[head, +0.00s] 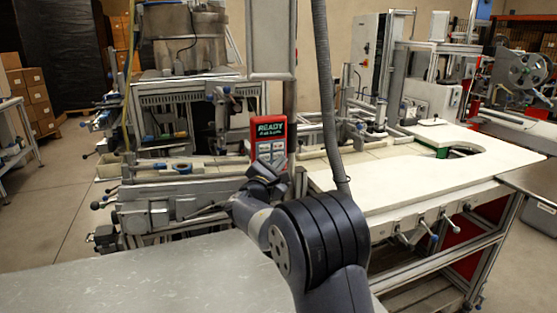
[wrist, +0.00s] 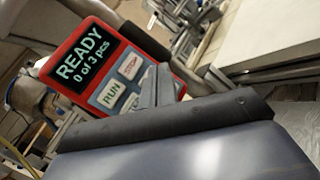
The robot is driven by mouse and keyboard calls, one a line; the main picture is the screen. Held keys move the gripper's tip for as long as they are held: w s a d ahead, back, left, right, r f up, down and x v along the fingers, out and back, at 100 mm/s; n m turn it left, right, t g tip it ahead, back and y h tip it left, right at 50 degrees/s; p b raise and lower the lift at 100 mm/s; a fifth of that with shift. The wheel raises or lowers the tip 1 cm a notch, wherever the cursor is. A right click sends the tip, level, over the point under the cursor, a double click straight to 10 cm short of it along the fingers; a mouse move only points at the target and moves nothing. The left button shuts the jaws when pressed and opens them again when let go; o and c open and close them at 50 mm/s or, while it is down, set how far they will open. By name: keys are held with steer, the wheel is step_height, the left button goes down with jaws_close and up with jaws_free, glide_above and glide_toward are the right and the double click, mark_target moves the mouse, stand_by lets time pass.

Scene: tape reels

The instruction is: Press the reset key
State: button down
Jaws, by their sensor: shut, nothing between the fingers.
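A red control box (head: 270,130) stands upright beyond the near tabletop in the head view. In the head view my gripper (head: 264,170) overlaps the bottom of the box; contact cannot be told.
A bare metal tabletop (head: 170,280) lies at the near left. A white worktable (head: 400,190) with a curved cutout is to the right. Machine frames and rails stand behind the box. A grey hose (head: 328,100) hangs just right of it.

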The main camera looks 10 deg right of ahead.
steer(key=s+b, duration=0.1)
steer(key=s, duration=0.1)
steer(key=s+d+b, duration=0.1)
steer(key=s+b, duration=0.1)
steer(key=s, duration=0.1)
stand_by(0.5)
steer(key=shift+w, duration=0.15)
stand_by(0.4)
steer(key=shift+s+d+p, duration=0.2)
steer(key=shift+s, duration=0.8)
steer(key=shift+s+d+p, duration=0.15)
steer(key=shift+s+p, duration=0.05)
steer(key=shift+s, duration=0.8)
